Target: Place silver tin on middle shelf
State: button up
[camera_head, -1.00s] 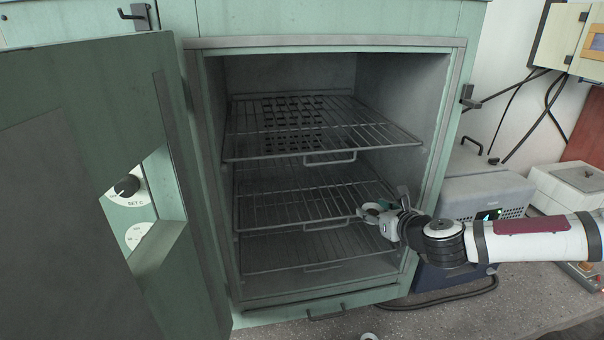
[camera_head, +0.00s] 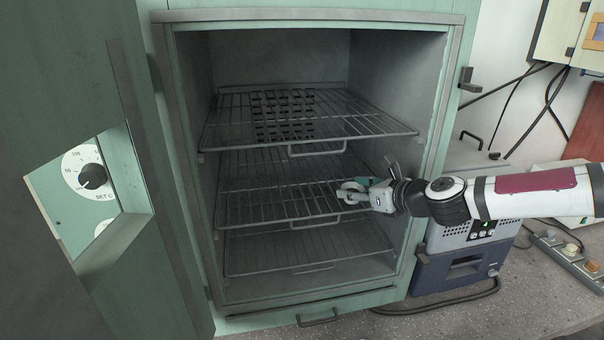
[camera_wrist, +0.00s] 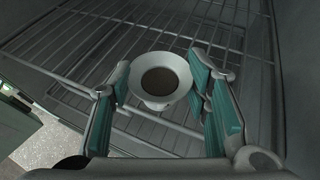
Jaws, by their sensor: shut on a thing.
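The silver tin (camera_wrist: 160,80) shows in the wrist view as a small round pale cup with a dark brownish inside, held between the two fingers. My gripper (camera_wrist: 157,88) is shut on it, with a teal-padded finger on each side. In the head view my gripper (camera_head: 354,191) reaches in from the right, at the front right of the middle shelf (camera_head: 265,200). The shelf is a bare wire rack. In the wrist view rack bars lie behind and below the tin; I cannot tell whether the tin touches them. The tin is hard to make out in the head view.
The green oven is open, its door (camera_head: 75,250) swung out to the left. An upper rack (camera_head: 225,135) lies above my gripper and a lower rack (camera_head: 270,262) below. The oven's right wall (camera_head: 400,100) is close to my arm. A blue-grey device (camera_head: 460,265) stands right of the oven.

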send_over(312, 178)
jog(key=s+d, duration=0.2)
jog(key=s, duration=0.1)
jog(key=shift+w+b, duration=0.2)
jog(key=shift+b, duration=0.15)
jog(key=w+a, duration=0.2)
jog(key=shift+w+a, duration=0.2)
jog(key=shift+w, duration=0.1)
jog(key=shift+d+f, duration=0.15)
jog(key=shift+f, duration=0.65)
jog(key=shift+f, duration=0.1)
jog(key=o, duration=1.2)
jog(key=shift+o, duration=0.2)
